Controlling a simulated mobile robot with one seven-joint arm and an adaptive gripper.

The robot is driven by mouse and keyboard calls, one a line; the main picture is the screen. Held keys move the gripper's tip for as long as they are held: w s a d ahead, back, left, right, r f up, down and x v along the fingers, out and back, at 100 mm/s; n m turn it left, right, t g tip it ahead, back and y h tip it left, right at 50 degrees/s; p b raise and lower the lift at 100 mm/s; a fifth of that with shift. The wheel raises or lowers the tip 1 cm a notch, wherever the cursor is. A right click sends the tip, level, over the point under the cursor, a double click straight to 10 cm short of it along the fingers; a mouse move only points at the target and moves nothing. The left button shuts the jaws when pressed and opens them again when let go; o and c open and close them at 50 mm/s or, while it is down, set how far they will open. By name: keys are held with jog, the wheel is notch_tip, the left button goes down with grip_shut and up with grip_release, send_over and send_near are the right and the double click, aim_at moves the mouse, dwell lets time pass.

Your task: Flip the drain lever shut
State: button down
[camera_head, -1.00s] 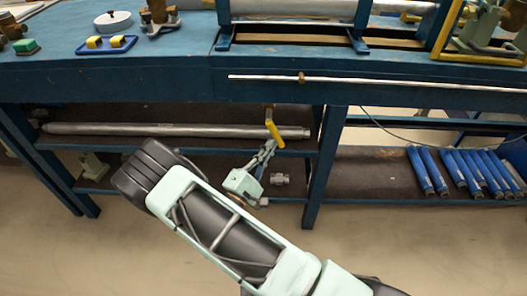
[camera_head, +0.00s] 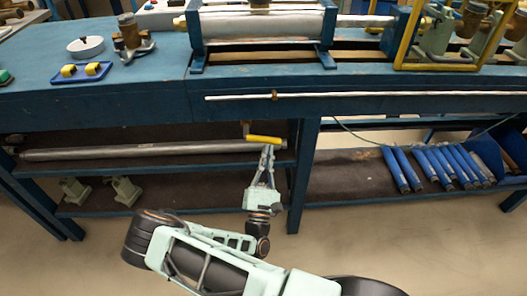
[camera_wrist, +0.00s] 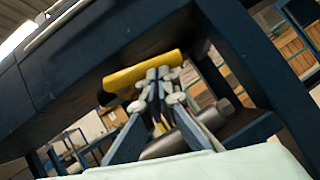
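The drain lever is a yellow handle (camera_head: 264,139) below the front edge of the blue bench, hanging on a small brass fitting (camera_head: 246,128). It lies about level, pointing right from the fitting in the head view. In the wrist view the yellow handle (camera_wrist: 142,70) crosses the middle under the bench. My gripper (camera_head: 267,149) is just below the handle, with its fingers pointing up and their tips close together. In the wrist view my gripper (camera_wrist: 160,75) has its tips against or very near the handle's right part; contact is hard to tell. Nothing shows between the fingers.
The blue bench (camera_head: 130,105) overhangs the gripper. A grey pipe (camera_head: 120,151) lies on the shelf behind, and a blue bench leg (camera_head: 303,175) stands just right. Several blue cylinders (camera_head: 440,165) lie on the right shelf. A white rod (camera_head: 350,95) runs along the bench front.

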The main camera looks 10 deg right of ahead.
jog(key=shift+d+r+p, duration=0.45)
jog(key=shift+r+p, duration=0.15)
jog(key=shift+p, duration=0.05)
dwell(0.3)
